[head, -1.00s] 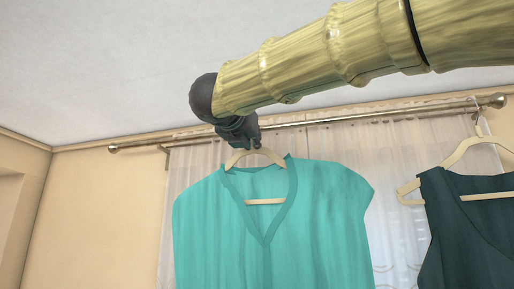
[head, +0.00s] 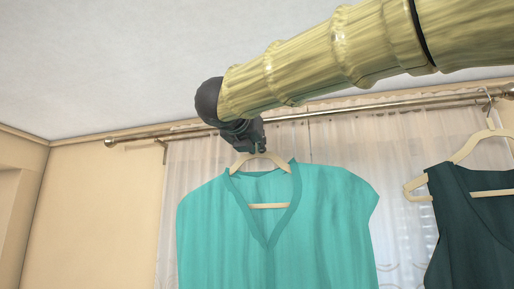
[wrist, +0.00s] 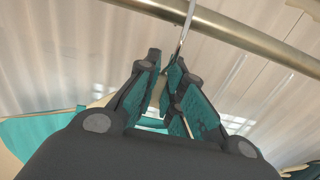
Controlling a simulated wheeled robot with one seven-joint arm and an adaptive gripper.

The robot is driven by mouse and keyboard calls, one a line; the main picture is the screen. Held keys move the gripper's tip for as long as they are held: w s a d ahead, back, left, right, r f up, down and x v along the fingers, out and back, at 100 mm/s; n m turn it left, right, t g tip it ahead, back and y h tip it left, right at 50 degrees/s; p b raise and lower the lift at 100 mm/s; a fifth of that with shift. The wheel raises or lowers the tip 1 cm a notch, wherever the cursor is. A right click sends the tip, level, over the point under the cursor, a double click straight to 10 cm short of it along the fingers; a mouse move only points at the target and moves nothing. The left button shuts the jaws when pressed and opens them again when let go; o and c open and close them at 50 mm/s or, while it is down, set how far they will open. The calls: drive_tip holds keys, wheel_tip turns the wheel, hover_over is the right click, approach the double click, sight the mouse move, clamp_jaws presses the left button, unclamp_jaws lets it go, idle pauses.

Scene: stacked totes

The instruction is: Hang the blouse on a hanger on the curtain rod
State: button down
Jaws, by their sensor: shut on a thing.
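The teal short-sleeved blouse (head: 325,215) hangs upright on a cream hanger (head: 268,206) in the head view. My gripper (head: 259,150) is shut on the hanger at its top, near the base of the hook. The curtain rod (head: 360,106) runs across behind and slightly above my gripper. In the wrist view my gripper (wrist: 165,75) has its fingers closed together, and the thin hanger hook (wrist: 186,28) rises past them and crosses the rod (wrist: 230,29). Whether the hook rests on the rod or is in front of it, I cannot tell. Part of the blouse (wrist: 35,132) shows at lower left.
A dark green sleeveless garment (head: 465,225) hangs on another cream hanger (head: 470,145) from the rod at right. Sheer white curtains (head: 400,150) hang behind. The rod's left end (head: 110,143) is clear of garments. My arm spans the upper right.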

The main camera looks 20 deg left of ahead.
drive_tip(key=c, duration=1.5)
unclamp_jaws()
drive_tip(key=shift+c, duration=0.2)
drive_tip(key=shift+s+f, duration=0.1)
drive_tip(key=shift+f, duration=0.2)
drive_tip(key=s+b, duration=0.5)
drive_tip(key=s, duration=0.5)
drive_tip(key=shift+s+r, duration=0.25)
drive_tip(key=shift+a, duration=0.15)
